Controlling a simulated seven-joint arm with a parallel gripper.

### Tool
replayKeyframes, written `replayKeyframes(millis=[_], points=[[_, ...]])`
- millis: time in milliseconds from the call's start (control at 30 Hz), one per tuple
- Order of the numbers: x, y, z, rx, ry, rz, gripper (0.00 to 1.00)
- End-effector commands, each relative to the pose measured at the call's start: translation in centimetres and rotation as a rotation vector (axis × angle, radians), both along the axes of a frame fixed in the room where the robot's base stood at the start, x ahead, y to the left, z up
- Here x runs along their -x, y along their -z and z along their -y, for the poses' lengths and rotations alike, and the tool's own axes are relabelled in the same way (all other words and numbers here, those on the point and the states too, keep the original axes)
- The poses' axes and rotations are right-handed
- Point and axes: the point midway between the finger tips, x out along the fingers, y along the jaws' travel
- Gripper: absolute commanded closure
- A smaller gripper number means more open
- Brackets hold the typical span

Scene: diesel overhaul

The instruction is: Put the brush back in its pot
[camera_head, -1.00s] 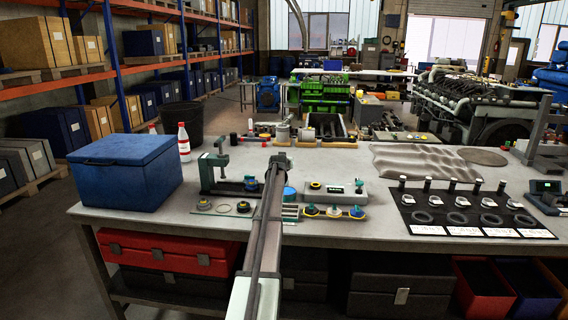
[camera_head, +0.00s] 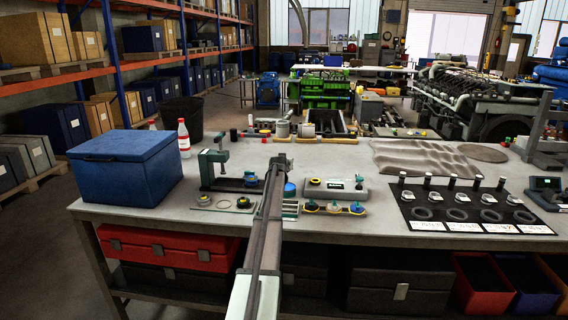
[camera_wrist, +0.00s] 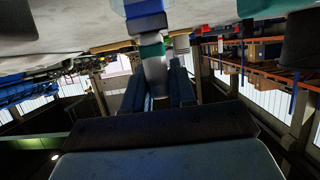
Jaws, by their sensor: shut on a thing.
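My gripper (camera_wrist: 157,88) is shut on a slim grey piece (camera_wrist: 155,74) with a teal band, seen between its dark blue fingers in the wrist view. I take this to be the brush; its tip is not clear. A blue object with a dark face (camera_wrist: 148,20) lies just beyond the teal band. I cannot tell whether they touch. In the head view my arm hides the fingers and the held piece. A small blue can (camera_head: 290,190), possibly the pot, stands just right of my arm on the bench, partly covered.
A green clamp stand (camera_head: 213,168) is left of my arm. A grey block (camera_head: 338,190) and a row of small capped parts (camera_head: 334,208) are to the right. A blue box (camera_head: 125,168) stands at the left. A black mat (camera_head: 420,212) with rings lies at the right.

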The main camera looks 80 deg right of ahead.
Motion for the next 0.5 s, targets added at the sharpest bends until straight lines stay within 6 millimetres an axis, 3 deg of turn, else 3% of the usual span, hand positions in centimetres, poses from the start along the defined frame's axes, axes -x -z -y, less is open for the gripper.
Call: replayKeyframes(millis=[500], points=[[0.0, 1.3, 0.0, 0.0, 0.0, 0.0, 1.0]])
